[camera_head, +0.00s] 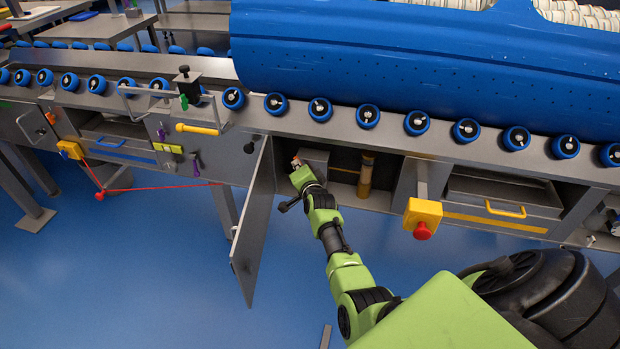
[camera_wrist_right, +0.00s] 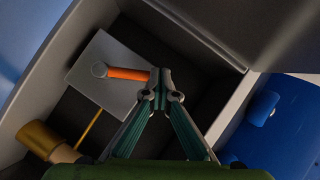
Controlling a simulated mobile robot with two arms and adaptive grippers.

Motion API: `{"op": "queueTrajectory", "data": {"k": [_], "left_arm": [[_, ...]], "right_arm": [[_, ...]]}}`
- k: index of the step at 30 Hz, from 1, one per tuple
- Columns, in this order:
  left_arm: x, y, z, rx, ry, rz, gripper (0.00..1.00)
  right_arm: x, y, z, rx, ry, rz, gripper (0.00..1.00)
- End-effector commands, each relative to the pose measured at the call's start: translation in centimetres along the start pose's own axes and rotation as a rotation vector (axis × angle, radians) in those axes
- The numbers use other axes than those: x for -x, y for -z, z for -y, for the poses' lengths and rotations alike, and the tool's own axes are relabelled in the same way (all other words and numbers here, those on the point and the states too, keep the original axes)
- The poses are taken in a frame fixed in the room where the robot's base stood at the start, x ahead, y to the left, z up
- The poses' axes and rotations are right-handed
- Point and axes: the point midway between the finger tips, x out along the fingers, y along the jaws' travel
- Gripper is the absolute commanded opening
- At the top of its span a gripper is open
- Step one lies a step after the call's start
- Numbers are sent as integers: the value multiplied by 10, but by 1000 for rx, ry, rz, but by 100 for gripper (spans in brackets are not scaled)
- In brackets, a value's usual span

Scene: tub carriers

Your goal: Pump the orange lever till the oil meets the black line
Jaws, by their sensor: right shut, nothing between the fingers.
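The orange lever (camera_wrist_right: 128,73) shows in the right wrist view, joined at a round pivot to a grey box (camera_wrist_right: 95,95) inside an open cabinet. My right gripper (camera_wrist_right: 161,76) is shut and empty, its fingertips right beside the lever's free end; I cannot tell whether they touch. In the head view this gripper (camera_head: 297,168) reaches into the cabinet, and the lever is mostly hidden behind it. An amber oil tube (camera_head: 366,175) stands upright right of the box; it also shows in the wrist view (camera_wrist_right: 40,140). Its black line and oil level are too small to tell.
The cabinet door (camera_head: 252,225) hangs open left of my right arm. A yellow box with a red button (camera_head: 422,220) is right of the cabinet. A conveyor with blue rollers (camera_head: 320,109) and a large blue tub (camera_head: 420,55) lies above. The blue floor in front is mostly clear.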

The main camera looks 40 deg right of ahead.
Motion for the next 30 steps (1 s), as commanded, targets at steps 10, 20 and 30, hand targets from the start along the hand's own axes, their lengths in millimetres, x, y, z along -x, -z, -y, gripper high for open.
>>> {"op": "queueTrajectory", "data": {"k": [10,20,30], "left_arm": [[0,1,0,-1,0,-1,0],[0,1,0,-1,0,-2,0],[0,2,0,-1,0,-2,0]], "right_arm": [[50,-2,-3,-1,-5,2,0],[97,-2,-4,-1,-6,3,0],[110,-2,-4,0,-8,4,0]]}}
